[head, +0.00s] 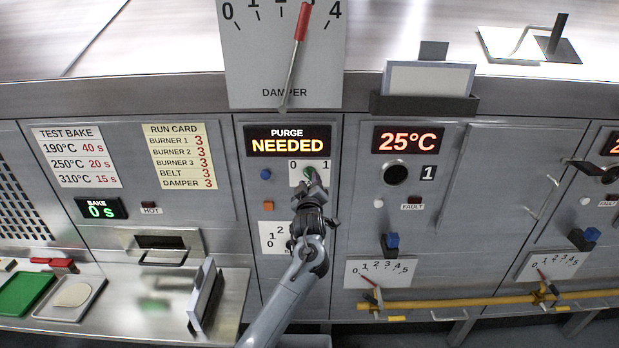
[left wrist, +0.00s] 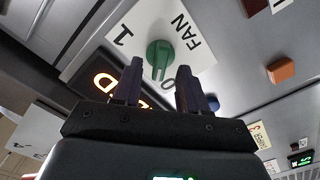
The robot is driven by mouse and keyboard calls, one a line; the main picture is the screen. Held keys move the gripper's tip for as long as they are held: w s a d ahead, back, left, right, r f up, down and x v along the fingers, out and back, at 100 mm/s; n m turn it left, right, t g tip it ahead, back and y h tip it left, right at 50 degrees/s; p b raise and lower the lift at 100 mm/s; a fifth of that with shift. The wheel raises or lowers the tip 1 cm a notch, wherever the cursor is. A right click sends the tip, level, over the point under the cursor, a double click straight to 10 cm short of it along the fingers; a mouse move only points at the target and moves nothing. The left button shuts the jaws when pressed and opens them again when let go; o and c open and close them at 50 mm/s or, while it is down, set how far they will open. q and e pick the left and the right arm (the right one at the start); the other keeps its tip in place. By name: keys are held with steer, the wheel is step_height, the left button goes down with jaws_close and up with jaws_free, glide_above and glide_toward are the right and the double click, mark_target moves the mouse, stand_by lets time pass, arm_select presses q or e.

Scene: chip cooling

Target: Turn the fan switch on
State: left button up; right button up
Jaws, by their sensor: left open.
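In the head view the plate (head: 297,166) is on the middle panel, below the purge display, and my gripper partly covers the knob. I cannot tell for sure which mark the knob points to. My left gripper (left wrist: 157,88) is open and empty, with its two fingers pointing at the knob from just in front. Contact is not clear. In the head view it (head: 311,186) is just below the plate. My right gripper is not in view.
The purge display (head: 287,142) reads NEEDED. A blue button (head: 265,174) and an orange button (head: 268,206) are left of my gripper. The damper lever (head: 296,50) hangs above. A yellow pipe (head: 450,303) runs low right.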

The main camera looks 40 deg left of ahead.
mark_target(309, 175)
arm_select(q)
steer(key=shift+x, duration=1.4)
jaws_close()
